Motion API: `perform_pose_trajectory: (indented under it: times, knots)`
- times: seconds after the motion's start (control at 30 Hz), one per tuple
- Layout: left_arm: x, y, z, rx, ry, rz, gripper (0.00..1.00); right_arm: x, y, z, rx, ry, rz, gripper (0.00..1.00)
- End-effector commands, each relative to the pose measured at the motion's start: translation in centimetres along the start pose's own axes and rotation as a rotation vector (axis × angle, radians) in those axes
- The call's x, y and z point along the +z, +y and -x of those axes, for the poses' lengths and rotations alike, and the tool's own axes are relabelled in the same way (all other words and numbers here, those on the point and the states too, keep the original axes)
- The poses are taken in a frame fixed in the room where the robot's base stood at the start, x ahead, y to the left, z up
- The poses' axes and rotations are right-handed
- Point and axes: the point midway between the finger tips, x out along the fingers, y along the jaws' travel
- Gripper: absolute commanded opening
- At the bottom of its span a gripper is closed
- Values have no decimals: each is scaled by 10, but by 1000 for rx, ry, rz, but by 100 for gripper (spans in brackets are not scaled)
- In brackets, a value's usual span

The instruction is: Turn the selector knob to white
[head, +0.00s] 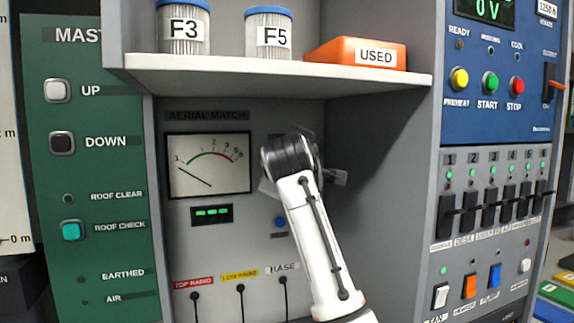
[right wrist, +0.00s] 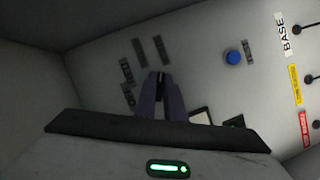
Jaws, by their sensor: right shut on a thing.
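My right gripper (right wrist: 160,80) is shut on the selector knob on the grey aerial match panel (head: 185,238). In the right wrist view, only a small dark bit shows between the two fingertips, so the knob's pointer and setting cannot be read. Several small dark label plates (right wrist: 126,72) sit around the fingertips, their text too small to read. In the head view my white right arm and wrist cover the knob and the fingers. My left gripper is in neither view.
A blue button (head: 280,222) is close beside my arm. A needle meter (head: 209,165) is left of the wrist. A shelf (head: 280,77) with jars and an orange box (head: 355,53) overhangs the panel. A side wall (head: 385,180) bounds the recess at right.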

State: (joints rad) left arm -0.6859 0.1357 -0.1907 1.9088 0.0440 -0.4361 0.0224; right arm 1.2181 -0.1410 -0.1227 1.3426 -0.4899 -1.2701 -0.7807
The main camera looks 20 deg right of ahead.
Motion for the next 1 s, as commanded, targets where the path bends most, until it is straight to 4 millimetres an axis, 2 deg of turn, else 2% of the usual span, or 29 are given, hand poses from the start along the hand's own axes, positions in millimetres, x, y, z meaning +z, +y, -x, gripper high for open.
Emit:
perform_pose_trajectory:
  times: [0.6,0.63,0.73,1.0]
  knots:
    - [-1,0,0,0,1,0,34,0,-2,0,-21,1,-42,0]
    - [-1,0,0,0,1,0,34,0,-2,0,-21,1,-42,11]
    - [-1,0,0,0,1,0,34,0,-2,0,-20,0,-42,28]
    - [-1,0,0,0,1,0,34,0,-1,0,-18,0,-40,28]
